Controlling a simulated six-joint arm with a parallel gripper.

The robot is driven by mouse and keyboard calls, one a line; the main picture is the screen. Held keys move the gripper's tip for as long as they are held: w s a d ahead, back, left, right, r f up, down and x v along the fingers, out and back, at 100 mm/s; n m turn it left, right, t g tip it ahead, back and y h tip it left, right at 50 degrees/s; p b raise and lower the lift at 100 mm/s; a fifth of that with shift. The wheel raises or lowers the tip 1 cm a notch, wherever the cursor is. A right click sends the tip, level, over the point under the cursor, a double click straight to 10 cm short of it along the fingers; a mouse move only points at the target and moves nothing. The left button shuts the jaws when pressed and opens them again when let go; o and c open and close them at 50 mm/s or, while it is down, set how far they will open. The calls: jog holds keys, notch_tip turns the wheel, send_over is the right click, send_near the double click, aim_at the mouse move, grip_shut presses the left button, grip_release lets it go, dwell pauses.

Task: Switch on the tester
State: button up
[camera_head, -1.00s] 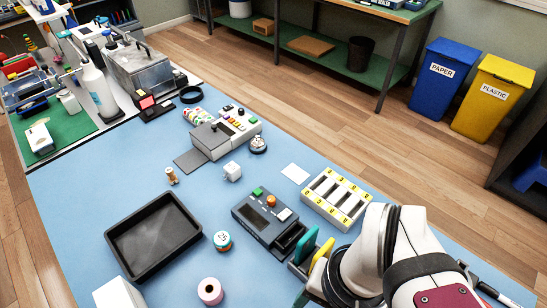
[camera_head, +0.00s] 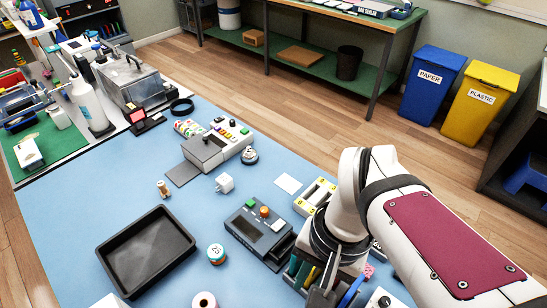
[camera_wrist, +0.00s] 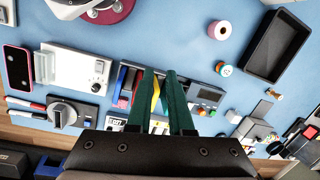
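A dark grey box with a green button, an orange button and a small display, which looks like the tester (camera_head: 245,230), sits on the blue mat. I cannot tell whether its display is lit. It also shows in the wrist view (camera_wrist: 207,93), right of my gripper (camera_wrist: 161,74). My gripper's two green fingers are apart above the table, with nothing visibly held between them. A yellow piece shows behind the gap, and I cannot tell its distance. In the head view my arm hides most of the gripper.
A black tray (camera_head: 110,247) lies left of the tester. A white plug-like cube (camera_head: 224,183) and a keyed console (camera_head: 207,152) stand behind it. A slotted box (camera_head: 314,194) is partly behind my arm. A white unit with a knob (camera_wrist: 70,72) shows in the wrist view.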

jog(key=shift+m, duration=0.6)
jog(key=w, duration=1.1)
jog(key=shift+w+a+r, duration=0.2)
jog(key=shift+w+a, duration=0.1)
grip_shut()
jog(key=m, duration=0.2)
send_over(275, 227)
jog(key=w+d, duration=0.2)
jog(key=shift+g+h, duration=0.3)
jog(key=shift+g, duration=0.1)
notch_tip(275, 227, down, 6)
jog(key=shift+s+a+r, duration=0.1)
jog(key=shift+s+r, duration=0.05)
jog(key=f, duration=0.4)
jog(key=s+a+f, duration=0.1)
jog(key=f, duration=0.8)
jog(key=shift+s+a+f, duration=0.2)
jog(key=shift+f, duration=0.2)
jog(key=shift+s+f, duration=0.1)
jog(key=shift+f, duration=0.1)
